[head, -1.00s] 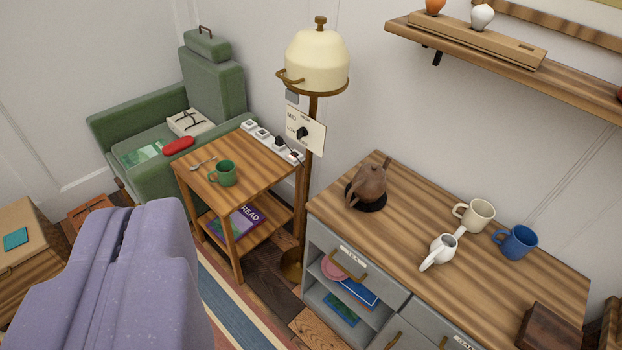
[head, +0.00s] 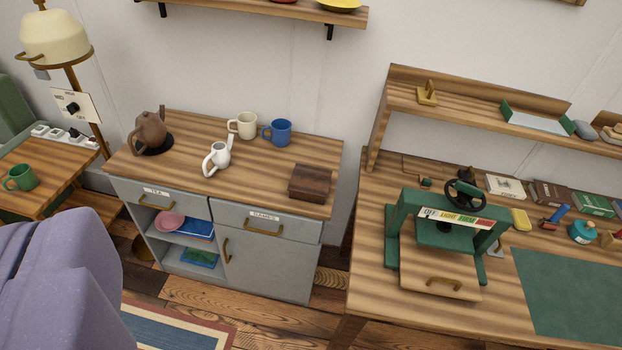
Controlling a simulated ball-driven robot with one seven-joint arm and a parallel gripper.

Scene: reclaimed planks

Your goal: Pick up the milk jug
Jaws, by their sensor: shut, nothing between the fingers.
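The milk jug (head: 219,157) is a small white jug, standing upright on the wooden top of the grey cabinet (head: 315,206). Its handle side points to the lower left. It stands in front of a cream mug (head: 246,125) and a blue mug (head: 281,133), and to the right of a brown teapot (head: 151,132) on a dark round mat. No gripper fingers show in this view. The jug is in plain sight and nothing touches it from my side.
A dark wooden box (head: 310,183) sits at the cabinet's front right. A workbench (head: 375,260) with a green press (head: 438,235) stands to the right, across a gap. A lamp (head: 56,38) and side table (head: 45,160) stand left. A shelf (head: 240,8) hangs above.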

